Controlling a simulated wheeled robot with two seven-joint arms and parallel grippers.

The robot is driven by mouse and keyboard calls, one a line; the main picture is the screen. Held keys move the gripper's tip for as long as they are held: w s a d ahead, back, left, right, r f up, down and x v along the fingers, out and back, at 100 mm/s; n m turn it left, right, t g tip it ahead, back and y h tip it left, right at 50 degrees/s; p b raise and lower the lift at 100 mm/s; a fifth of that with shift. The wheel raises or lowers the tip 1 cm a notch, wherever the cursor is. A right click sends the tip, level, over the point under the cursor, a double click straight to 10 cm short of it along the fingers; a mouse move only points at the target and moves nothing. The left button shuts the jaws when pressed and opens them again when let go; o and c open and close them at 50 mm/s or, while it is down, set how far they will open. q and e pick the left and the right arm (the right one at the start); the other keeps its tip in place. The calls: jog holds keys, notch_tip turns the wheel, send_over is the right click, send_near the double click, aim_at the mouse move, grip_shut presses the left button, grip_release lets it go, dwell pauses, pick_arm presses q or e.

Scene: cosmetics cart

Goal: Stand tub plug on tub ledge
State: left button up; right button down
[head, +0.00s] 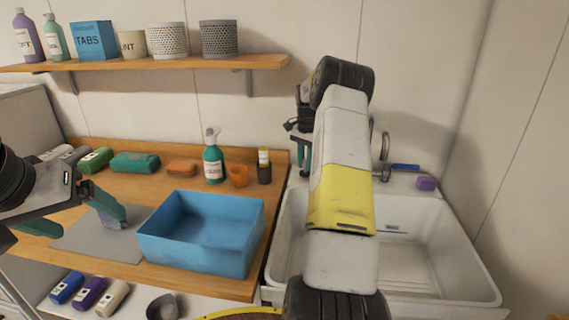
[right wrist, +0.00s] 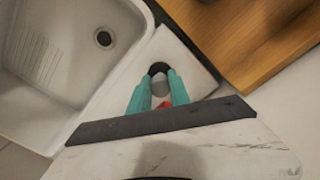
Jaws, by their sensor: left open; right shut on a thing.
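The tub plug (right wrist: 159,85), grey with a dark end, is between the teal fingertips of my right gripper (right wrist: 158,90), which is shut on it. The white tub ledge (right wrist: 192,62) is beneath the plug in the right wrist view; I cannot tell whether they touch. In the head view my right gripper (head: 304,157) is at the back left of the tub, mostly behind my right arm, and the plug is hidden. The white tub (head: 440,245) has its ledge (head: 403,181) along the back. My left gripper (head: 110,215) is open over a grey mat (head: 95,238).
A blue bin (head: 205,245) stands on the wooden counter (head: 155,185), left of the tub. A purple block (head: 427,183) and blue brush (head: 405,167) lie behind the tub.

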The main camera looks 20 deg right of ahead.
jog(key=shift+f, duration=0.8)
jog(key=shift+f, duration=0.1)
jog(key=c, duration=1.2)
grip_release()
notch_tip(320, 180, up, 12)
jog(key=shift+r, duration=0.15)
